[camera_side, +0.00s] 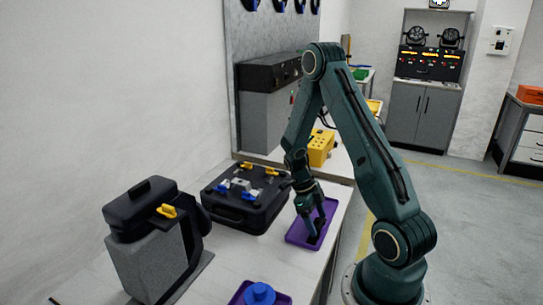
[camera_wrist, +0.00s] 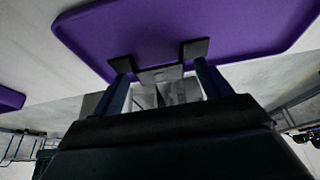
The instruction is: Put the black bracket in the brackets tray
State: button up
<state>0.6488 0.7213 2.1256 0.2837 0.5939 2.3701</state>
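My gripper (camera_side: 314,238) points down over the long purple tray (camera_side: 298,236), close to its floor. In the wrist view the tray (camera_wrist: 255,25) lies just beyond the fingertips. The bracket looks dark grey, with a bright lit face. Whether it touches the tray floor cannot be told. In the side view the fingers hide most of it. No label shows on the tray.
A second purple tray (camera_side: 236,298) with a blue round part (camera_side: 259,293) is at the front edge. A grey block with a black top (camera_side: 146,252) stands at left. A yellow box (camera_side: 320,148) is behind.

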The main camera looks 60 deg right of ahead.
jog(key=shift+r, duration=0.15)
jog(key=v, duration=1.2)
jog(key=shift+w, duration=0.1)
dwell(0.6)
jog(key=a+r+n+t+h, duration=0.2)
jog(key=a+r+n+t, duration=0.3)
jog(key=a+r+n, duration=1.05)
jog(key=s+a+r+n+t+y, duration=0.2)
jog(key=s+a+n+t, duration=0.3)
jog(key=n, duration=1.5)
jog(key=s+a+r, duration=0.1)
jog(key=s+a, duration=0.2)
jog(key=a, duration=0.1)
jog(key=shift+s, duration=0.3)
